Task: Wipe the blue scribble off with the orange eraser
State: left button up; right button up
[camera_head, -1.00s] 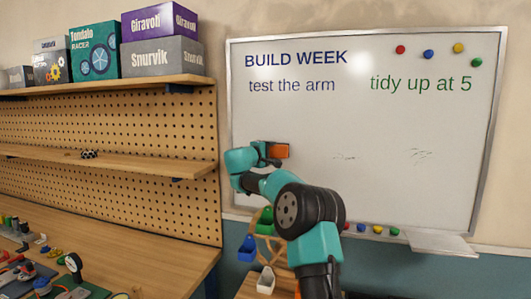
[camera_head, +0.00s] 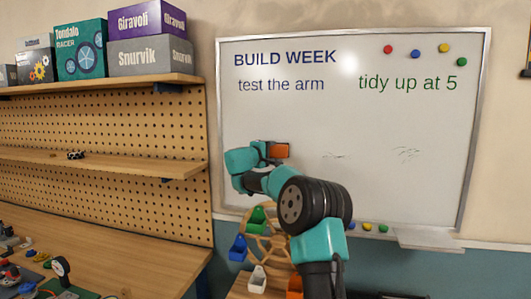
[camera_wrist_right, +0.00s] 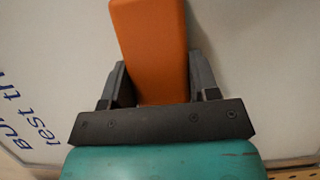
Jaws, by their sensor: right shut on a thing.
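The orange eraser (camera_head: 280,150) is in my right gripper (camera_head: 272,152), at the lower left part of the whiteboard (camera_head: 330,190). In the right wrist view the eraser (camera_wrist_right: 150,45) sits between the two dark fingers of the gripper (camera_wrist_right: 157,80), which is shut on it. I cannot tell whether the eraser touches the board. No clear blue scribble shows. Faint dark marks (camera_head: 334,155) and a second faint smudge (camera_head: 405,153) are on the board to the right of the eraser. My left gripper is not in view.
Blue writing (camera_head: 284,58) and green writing (camera_head: 408,83) are on the upper board, with several round magnets (camera_head: 416,53). A ledge (camera_head: 425,238) is at the board's lower right. A pegboard shelf (camera_head: 100,160) stands left. A wooden wheel with coloured bins (camera_head: 258,278) is below my arm.

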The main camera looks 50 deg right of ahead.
aim_at(279, 152)
jog(key=shift+s, duration=0.15)
jog(key=shift+s+d, duration=0.5)
jog(key=shift+s, duration=0.35)
jog(key=shift+s+d, duration=0.45)
jog(key=shift+s, duration=0.35)
jog(key=shift+s, duration=0.15)
jog(key=shift+w+a, duration=0.5)
jog(key=shift+w, duration=0.4)
jog(key=shift+w+a, duration=0.45)
jog(key=shift+w, duration=0.45)
jog(key=shift+w+a, duration=0.35)
jog(key=shift+w, duration=0.55)
jog(key=shift+w+a, duration=0.35)
jog(key=shift+w, duration=0.55)
